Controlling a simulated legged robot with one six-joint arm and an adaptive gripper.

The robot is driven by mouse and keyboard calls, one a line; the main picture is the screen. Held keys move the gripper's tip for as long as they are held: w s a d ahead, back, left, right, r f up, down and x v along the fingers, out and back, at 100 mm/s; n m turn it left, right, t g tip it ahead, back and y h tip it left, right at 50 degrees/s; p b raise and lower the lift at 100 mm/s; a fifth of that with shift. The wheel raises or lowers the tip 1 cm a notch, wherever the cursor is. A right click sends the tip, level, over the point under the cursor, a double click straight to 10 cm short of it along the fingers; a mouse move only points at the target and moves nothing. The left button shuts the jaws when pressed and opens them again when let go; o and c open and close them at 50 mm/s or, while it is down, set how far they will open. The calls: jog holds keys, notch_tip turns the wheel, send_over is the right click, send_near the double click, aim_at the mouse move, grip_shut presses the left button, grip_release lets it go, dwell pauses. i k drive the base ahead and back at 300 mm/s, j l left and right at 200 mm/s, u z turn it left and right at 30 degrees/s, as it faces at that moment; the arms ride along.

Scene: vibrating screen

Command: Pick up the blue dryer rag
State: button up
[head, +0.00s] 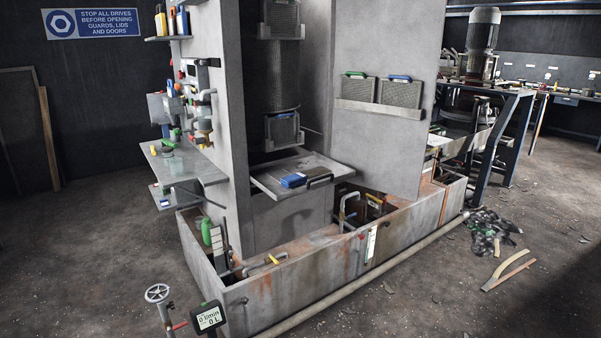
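A small blue item (293,180), which looks like a folded rag, lies on a grey pull-out shelf (275,191) in the middle of the machine. A dark curved handle (320,181) is just to its right on the same shelf. The blue item is small in the picture, so I cannot be sure it is cloth. My gripper and arm are not in view.
A rusty-edged concrete trough (290,293) runs around the machine's base, with a pipe along the floor. A side shelf (182,167) is at left. A valve wheel (157,293) and flow display (208,318) stand in front. Floor at left is clear; debris (490,228) lies right.

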aim_at(298, 178)
jog(key=i+u, duration=0.1)
jog(key=i, duration=0.75)
jog(key=i+l+u, duration=0.1)
jog(key=i, duration=0.75)
jog(key=i+l+u, duration=0.3)
jog(key=i, duration=0.3)
jog(key=i+l+u, duration=0.3)
jog(key=i, duration=0.25)
